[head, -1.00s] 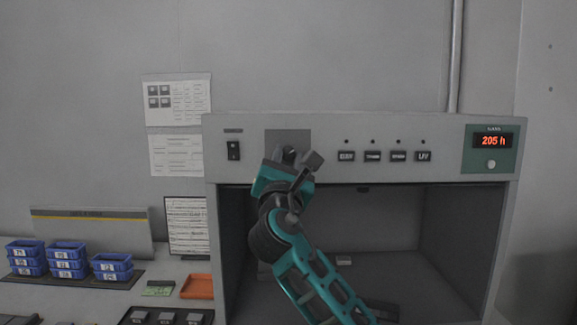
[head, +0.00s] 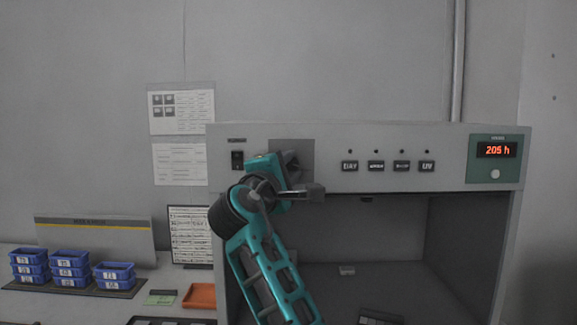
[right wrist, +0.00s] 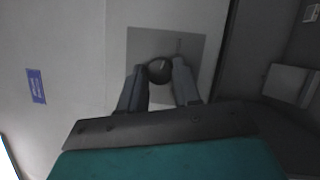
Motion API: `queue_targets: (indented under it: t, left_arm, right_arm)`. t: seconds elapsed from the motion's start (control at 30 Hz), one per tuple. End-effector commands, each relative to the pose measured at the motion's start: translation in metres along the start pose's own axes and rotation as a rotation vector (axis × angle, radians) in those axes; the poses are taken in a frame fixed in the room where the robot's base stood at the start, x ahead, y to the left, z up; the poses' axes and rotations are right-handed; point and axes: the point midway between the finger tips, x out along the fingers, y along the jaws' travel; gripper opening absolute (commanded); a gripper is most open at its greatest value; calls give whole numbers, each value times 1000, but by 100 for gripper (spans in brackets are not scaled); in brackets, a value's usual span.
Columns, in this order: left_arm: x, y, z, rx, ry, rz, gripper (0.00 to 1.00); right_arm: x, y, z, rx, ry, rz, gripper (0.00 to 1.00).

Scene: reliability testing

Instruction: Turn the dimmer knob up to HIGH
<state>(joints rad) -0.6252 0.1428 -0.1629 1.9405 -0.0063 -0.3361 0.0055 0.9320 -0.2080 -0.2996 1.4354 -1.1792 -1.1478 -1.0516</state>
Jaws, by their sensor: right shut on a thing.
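The dimmer knob (right wrist: 159,71) is a dark round knob on a grey square plate (head: 306,147) on the front panel of the light cabinet. My right gripper (head: 289,162) is at the plate and mostly hides the knob in the head view. In the right wrist view the two fingers of my right gripper (right wrist: 160,76) stand on either side of the knob, shut on it. A light pointer line shows on the knob's face. Any HIGH marking is too small or hidden to read. My left gripper is not in view.
A black rocker switch (head: 237,160) is left of the plate. Several labelled buttons (head: 388,166) and a red "205 h" display (head: 496,151) are to its right. The cabinet's open bay (head: 460,240) lies below. Blue bins (head: 113,271) and an orange tray (head: 199,296) are on the left counter.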

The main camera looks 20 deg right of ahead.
Motion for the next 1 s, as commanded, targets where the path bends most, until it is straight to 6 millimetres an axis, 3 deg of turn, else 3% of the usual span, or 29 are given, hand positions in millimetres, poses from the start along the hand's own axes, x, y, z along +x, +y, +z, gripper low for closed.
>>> queue_targets:
  t: [0.4, 0.97, 1.0]
  left_arm:
    - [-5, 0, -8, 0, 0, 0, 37]
    - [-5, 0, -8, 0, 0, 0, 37]
    - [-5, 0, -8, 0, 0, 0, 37]
  right_arm:
    - [0, 3, 0, 187, -10, -78, 2]
    - [0, 3, 0, 215, -12, -89, 2]
    - [0, 3, 0, 215, -12, -89, 33]
